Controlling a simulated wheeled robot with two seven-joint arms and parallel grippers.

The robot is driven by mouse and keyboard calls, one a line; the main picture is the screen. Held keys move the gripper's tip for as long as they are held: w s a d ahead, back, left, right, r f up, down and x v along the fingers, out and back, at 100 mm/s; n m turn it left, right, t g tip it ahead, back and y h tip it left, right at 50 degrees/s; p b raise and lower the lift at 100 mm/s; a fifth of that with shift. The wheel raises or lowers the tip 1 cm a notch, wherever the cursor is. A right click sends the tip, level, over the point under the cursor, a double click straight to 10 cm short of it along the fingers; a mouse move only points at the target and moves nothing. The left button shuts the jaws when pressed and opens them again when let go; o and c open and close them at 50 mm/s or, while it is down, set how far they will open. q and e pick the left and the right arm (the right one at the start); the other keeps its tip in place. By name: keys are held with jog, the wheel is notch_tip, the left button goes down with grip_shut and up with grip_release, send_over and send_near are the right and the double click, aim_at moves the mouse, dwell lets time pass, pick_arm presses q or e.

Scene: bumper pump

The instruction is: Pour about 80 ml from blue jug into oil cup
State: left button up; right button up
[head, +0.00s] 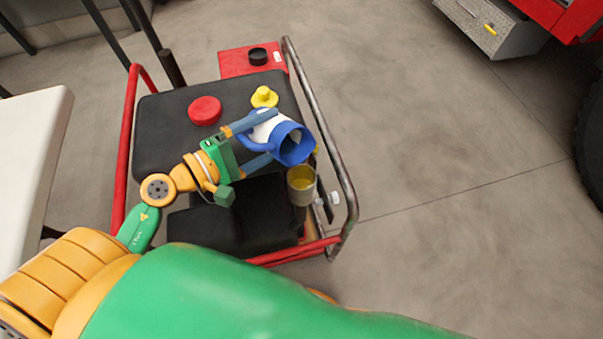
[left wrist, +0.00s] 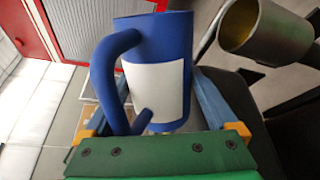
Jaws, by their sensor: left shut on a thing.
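The blue jug (head: 291,146) with a white label is held by my left gripper (head: 264,133) above the black machine top. The jug is tilted, with its open mouth toward the lower right. In the left wrist view the blue jug (left wrist: 170,60) sits between the fingers of my left gripper (left wrist: 165,110), its handle to the left. The oil cup (head: 301,184), a metal cup with yellow inside, stands just below and right of the jug's mouth; it also shows in the left wrist view (left wrist: 270,35). I see no stream between them. My right gripper is not in view.
The black machine top (head: 160,125) carries a red cap (head: 204,111) and a yellow cap (head: 264,97). A black knob (head: 258,56) sits on a red box behind. A metal rail (head: 318,115) runs along the right side, with open floor beyond.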

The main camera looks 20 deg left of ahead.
pick_arm(q)
jog(key=shift+s+d+r+m, duration=0.1)
jog(key=shift+r+m, duration=0.3)
jog(key=shift+m, duration=0.2)
dwell(0.4)
jog(key=shift+d+r+m+y, duration=0.15)
jog(key=shift+r+m+y, duration=0.2)
jog(key=shift+m, duration=0.15)
dwell(0.3)
jog(key=shift+a+f+n, duration=0.2)
jog(key=shift+f+n, duration=0.35)
jog(key=shift+n, duration=0.05)
jog(key=shift+a+n+h, duration=0.1)
jog(key=shift+n+h, duration=0.35)
jog(key=shift+n, duration=0.65)
jog(key=shift+r+n, duration=0.1)
jog(key=shift+n, duration=0.7)
